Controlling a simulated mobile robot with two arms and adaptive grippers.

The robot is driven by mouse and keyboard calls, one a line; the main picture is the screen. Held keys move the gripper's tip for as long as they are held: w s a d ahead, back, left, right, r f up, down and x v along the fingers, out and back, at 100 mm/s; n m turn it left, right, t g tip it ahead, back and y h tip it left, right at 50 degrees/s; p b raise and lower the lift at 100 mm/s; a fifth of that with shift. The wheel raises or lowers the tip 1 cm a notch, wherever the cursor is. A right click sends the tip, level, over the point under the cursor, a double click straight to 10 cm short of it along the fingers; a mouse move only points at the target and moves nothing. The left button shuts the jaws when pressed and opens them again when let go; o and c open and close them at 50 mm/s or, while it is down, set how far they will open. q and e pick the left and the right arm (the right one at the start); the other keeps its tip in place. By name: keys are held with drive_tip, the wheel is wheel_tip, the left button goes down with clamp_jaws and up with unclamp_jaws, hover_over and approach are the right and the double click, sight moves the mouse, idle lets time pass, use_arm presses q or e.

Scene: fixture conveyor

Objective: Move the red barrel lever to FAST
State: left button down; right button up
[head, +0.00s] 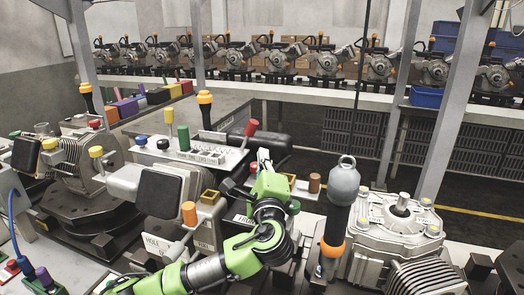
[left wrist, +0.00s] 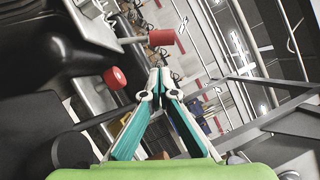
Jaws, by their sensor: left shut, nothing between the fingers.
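The red barrel lever (head: 250,128) stands on a grey panel in the middle of the head view, its rod leaning up to the right. In the left wrist view its red barrel handle (left wrist: 162,38) sits on a rod just above the fingertips. My left gripper (head: 264,156), on a green arm, is just below and right of the handle. In the left wrist view its two fingers (left wrist: 160,76) meet at the tips, shut and empty, with a small apparent gap to the handle. I cannot read the FAST mark. My right gripper is not in view.
A red mushroom knob (left wrist: 115,78) is left of the fingers in the left wrist view. A grey and orange tool (head: 342,185) stands upright to the right, beside a metal housing (head: 385,245).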

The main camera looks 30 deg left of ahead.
sight(248, 135)
use_arm(q)
drive_tip(key=p+x, duration=0.1)
drive_tip(key=x, duration=0.2)
drive_tip(key=p+x, duration=0.1)
drive_tip(key=x, duration=0.1)
drive_tip(key=p+x, duration=0.1)
drive_tip(key=x, duration=0.2)
drive_tip(key=shift+w+a+r, duration=0.15)
drive_tip(key=shift+a+r, duration=0.05)
drive_tip(key=shift+r, duration=0.1)
drive_tip(key=shift+w, duration=0.2)
